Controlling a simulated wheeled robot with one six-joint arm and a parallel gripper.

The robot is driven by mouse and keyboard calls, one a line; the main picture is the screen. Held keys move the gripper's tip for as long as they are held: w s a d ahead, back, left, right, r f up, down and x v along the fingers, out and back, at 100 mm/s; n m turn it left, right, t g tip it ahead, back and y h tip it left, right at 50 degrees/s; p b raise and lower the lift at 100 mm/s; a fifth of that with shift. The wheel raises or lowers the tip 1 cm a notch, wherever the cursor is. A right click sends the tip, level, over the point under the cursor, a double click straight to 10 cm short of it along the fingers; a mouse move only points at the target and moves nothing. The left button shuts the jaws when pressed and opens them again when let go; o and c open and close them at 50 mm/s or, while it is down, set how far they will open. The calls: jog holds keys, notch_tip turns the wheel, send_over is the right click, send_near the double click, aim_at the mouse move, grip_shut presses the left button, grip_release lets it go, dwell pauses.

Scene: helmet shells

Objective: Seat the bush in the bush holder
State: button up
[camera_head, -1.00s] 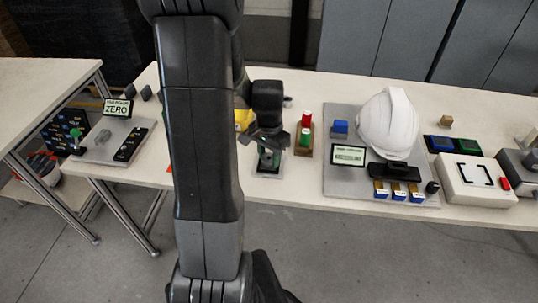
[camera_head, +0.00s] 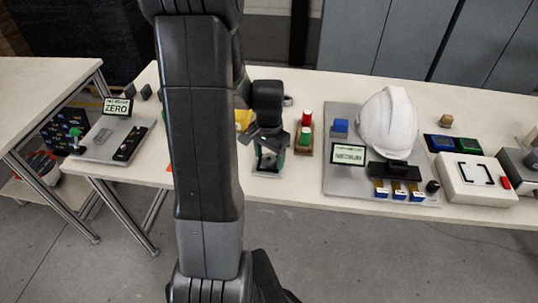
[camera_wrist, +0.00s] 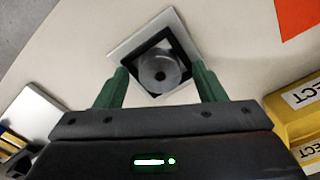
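The bush (camera_wrist: 160,72) is a grey metal cylinder with a dark centre hole, seen nearly end-on in the wrist view. It sits within the black square of the bush holder, whose light plate (camera_wrist: 173,18) lies on the table. Whether it is fully down cannot be told. My gripper (camera_wrist: 161,69) is open, with a green finger on each side of the bush and a visible gap to it. In the head view my gripper (camera_head: 270,157) points down over the holder plate (camera_head: 267,174); the bush is hard to make out there.
Yellow bins (camera_wrist: 297,110) lie close at right in the wrist view. A block with red and green pegs (camera_head: 304,150) stands right of my gripper. Farther right is a grey board (camera_head: 341,115) with a white helmet (camera_head: 388,122). The table's front edge is near the holder.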

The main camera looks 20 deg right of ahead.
jog(key=shift+r, duration=0.1)
notch_tip(320, 180, up, 14)
jog(key=shift+f+p, duration=0.2)
jog(key=shift+p, duration=0.2)
dwell(0.4)
notch_tip(320, 180, down, 14)
jog(key=shift+r+b, duration=0.15)
jog(key=shift+b, duration=0.25)
jog(key=shift+r, duration=0.1)
